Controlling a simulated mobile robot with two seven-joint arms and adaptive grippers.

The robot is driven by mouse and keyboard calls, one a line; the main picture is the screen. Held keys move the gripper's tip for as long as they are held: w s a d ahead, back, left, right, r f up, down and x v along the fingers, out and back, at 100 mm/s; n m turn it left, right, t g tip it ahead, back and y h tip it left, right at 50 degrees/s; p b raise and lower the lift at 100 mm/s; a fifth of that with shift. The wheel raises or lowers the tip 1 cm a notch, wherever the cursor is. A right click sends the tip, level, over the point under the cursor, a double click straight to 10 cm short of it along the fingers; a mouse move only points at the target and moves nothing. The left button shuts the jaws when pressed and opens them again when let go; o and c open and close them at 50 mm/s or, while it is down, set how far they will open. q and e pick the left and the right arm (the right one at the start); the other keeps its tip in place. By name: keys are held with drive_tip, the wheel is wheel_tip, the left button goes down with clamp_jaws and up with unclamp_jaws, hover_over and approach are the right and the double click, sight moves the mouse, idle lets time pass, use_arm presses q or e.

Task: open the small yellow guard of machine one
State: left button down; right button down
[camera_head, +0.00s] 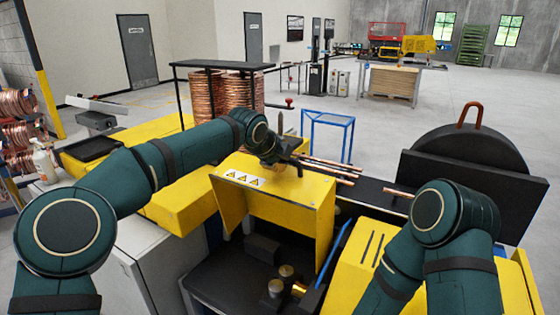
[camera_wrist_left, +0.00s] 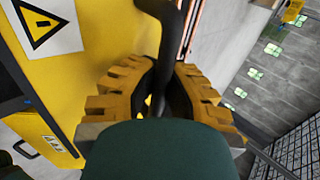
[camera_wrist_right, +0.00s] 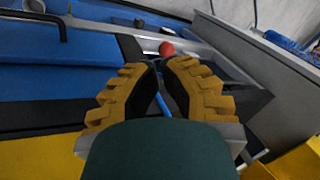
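The yellow guard (camera_head: 290,205) with warning stickers stands at the middle of the head view; below it a dark bay with round metal parts (camera_head: 275,288) is visible. My left gripper (camera_head: 290,162) is at the guard's top back edge. In the left wrist view a dark bar (camera_wrist_left: 165,35) runs between the left gripper's fingers (camera_wrist_left: 160,95), beside a yellow panel with a warning sign (camera_wrist_left: 45,22). Contact between fingers and bar is hidden. In the right wrist view my right gripper (camera_wrist_right: 160,85) shows a gap between its fingers, with nothing held. The arm hides it in the head view.
Copper tubes (camera_head: 325,168) lie behind the guard. A black disc-shaped housing (camera_head: 470,150) stands at right. Copper coils (camera_head: 222,90) and a blue frame (camera_head: 328,122) stand behind. A red knob (camera_wrist_right: 167,48) is beyond the right gripper. Open floor lies further back.

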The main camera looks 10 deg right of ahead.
use_arm(q)
drive_tip(key=shift+a+r, duration=0.1)
drive_tip(key=shift+r, duration=0.25)
drive_tip(key=c, duration=1)
unclamp_jaws()
drive_tip(key=shift+s+a, duration=0.15)
drive_tip(key=shift+f, duration=0.3)
drive_tip(key=v, duration=1.2)
drive_tip(key=shift+c, duration=0.3)
